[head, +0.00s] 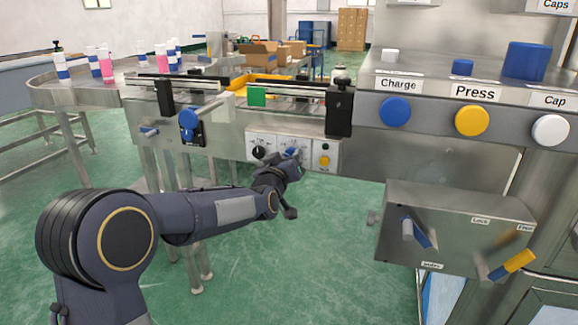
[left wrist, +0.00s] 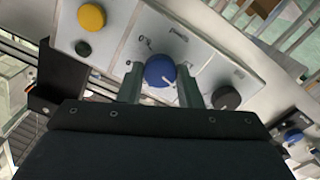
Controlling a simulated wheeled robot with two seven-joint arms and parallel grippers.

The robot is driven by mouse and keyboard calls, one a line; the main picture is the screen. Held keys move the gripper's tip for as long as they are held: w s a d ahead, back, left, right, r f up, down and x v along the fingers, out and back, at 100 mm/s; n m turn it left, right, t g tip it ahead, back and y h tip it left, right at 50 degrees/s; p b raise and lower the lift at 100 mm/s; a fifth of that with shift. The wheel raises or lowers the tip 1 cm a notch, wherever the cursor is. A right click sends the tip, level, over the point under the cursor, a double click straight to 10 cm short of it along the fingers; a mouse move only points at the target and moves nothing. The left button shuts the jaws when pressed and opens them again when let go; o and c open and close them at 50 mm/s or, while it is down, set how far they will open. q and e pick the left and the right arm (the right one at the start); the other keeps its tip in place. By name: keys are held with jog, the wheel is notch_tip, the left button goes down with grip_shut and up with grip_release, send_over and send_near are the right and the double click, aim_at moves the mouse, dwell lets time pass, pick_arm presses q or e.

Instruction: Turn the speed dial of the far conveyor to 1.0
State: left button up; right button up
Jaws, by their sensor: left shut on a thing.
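The blue dial (left wrist: 160,71) is on the pale control panel (head: 274,147) on the side of the conveyor. It has a white pointer line, which aims toward the lower right in the left wrist view. My left gripper (left wrist: 159,84) is shut on the blue dial, with one finger on each side. In the head view the left gripper (head: 290,162) reaches up to the panel and partly covers the dial (head: 291,151). The scale marks around the dial are too small to read. My right gripper is not in view.
A black knob (head: 258,152) is left of the dial, and a yellow button (head: 324,161) is right of it. A blue handle (head: 188,123) sits further left. The press station with Charge (head: 396,111), Press (head: 472,120) and Cap (head: 550,130) buttons stands at right.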

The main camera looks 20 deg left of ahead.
pick_arm(q)
jog(key=shift+n+b, duration=2.65)
jog(key=shift+n, duration=1.55)
jog(key=o, duration=1)
jog(key=shift+s+a+p, duration=0.15)
jog(key=shift+s+p, duration=0.15)
jog(key=shift+s, duration=3.65)
